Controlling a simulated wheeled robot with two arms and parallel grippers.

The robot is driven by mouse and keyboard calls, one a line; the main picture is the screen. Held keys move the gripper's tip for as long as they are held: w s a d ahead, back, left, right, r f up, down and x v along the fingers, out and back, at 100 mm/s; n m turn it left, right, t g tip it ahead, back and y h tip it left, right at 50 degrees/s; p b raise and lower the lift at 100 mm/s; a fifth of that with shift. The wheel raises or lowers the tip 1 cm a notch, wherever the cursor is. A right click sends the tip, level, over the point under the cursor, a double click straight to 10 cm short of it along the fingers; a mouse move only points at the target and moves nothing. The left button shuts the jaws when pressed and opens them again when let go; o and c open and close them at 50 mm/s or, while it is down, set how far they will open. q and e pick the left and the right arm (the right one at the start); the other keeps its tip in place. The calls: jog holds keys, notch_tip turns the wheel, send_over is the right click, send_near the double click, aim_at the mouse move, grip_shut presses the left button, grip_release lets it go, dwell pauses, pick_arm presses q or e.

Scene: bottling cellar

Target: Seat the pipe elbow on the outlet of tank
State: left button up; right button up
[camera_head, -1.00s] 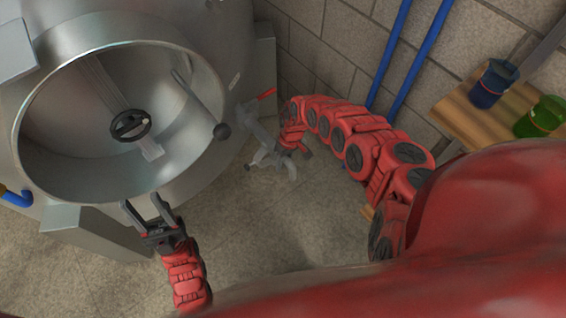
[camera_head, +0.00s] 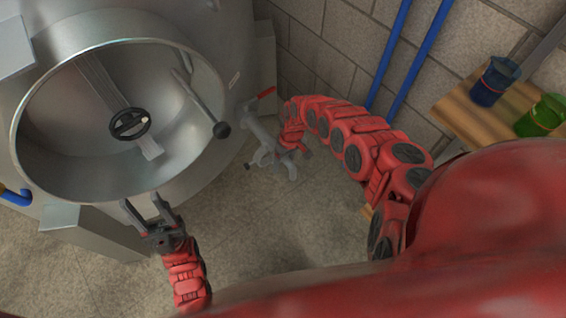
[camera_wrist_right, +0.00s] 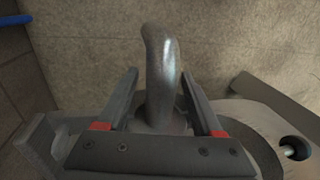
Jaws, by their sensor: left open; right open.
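The grey pipe elbow (camera_wrist_right: 162,65) stands up between the two fingers of my right gripper (camera_wrist_right: 160,78) in the right wrist view. The fingers are open, one on each side, with gaps to the pipe. In the head view my right gripper (camera_head: 270,163) is at the lower end of the tank's outlet (camera_head: 260,129), a grey pipe with a red valve handle (camera_head: 266,92). The joint between elbow and outlet is hidden, so I cannot tell how they meet. My left gripper (camera_head: 140,199) is open and empty in front of the steel tank (camera_head: 120,32).
The tank's round hatch opening (camera_head: 75,95) has a door with a handwheel (camera_head: 130,124). A wooden shelf (camera_head: 470,118) at the right holds a blue cup (camera_head: 494,82) and a green cup (camera_head: 542,116). Blue pipes (camera_head: 420,65) run along the block wall. Floor between the arms is clear.

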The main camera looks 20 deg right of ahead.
jog(key=w+d+r+p, duration=0.1)
jog(key=d+r+p, duration=0.2)
jog(key=r, duration=1.4)
jog(key=shift+p, duration=0.45)
jog(key=shift+w+d, duration=0.1)
